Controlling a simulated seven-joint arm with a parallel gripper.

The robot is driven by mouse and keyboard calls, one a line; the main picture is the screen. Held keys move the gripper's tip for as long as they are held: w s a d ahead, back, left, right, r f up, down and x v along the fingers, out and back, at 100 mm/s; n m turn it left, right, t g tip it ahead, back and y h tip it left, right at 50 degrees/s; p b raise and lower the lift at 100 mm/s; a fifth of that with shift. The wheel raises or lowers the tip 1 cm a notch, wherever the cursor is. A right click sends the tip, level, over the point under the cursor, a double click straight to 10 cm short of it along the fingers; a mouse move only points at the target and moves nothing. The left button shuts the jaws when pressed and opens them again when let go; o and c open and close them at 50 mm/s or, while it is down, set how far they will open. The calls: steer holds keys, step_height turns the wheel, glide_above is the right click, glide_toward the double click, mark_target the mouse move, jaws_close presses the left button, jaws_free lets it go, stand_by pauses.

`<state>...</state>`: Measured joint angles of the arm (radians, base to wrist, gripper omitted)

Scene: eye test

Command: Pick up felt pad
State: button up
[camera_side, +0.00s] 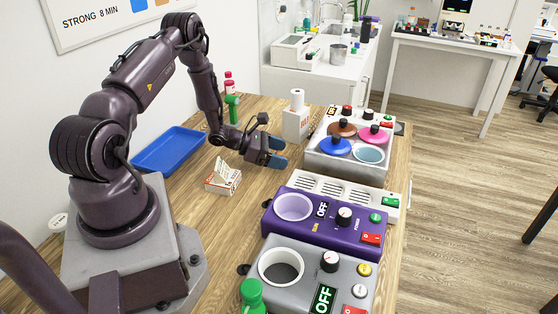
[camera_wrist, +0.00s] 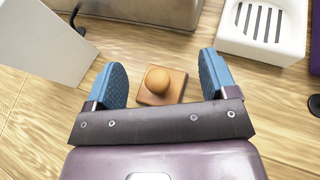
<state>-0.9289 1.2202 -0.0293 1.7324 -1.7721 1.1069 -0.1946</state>
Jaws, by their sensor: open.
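A small square orange-brown block with a round knob on top, which looks like the felt pad (camera_wrist: 176,97), sits on the wooden table in the wrist view. It lies between the two blue fingers of my gripper (camera_wrist: 160,72), apart from both. My gripper is open and empty. In the side view my gripper (camera_side: 277,152) hangs over the table, left of the grey multi-pot unit. I cannot make out the pad in the side view; the gripper likely hides it.
A white slotted unit (camera_wrist: 262,28) stands close at right, a grey box (camera_wrist: 165,12) beyond, and a white block (camera_wrist: 45,40) at left. In the side view, a paper-slip box (camera_side: 222,182), blue tray (camera_side: 168,150), purple machine (camera_side: 318,225) and grey machine (camera_side: 305,262) surround bare table.

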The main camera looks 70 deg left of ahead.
steer(key=shift+x, duration=1.05)
steer(key=c, duration=0.9)
steer(key=shift+c, duration=0.2)
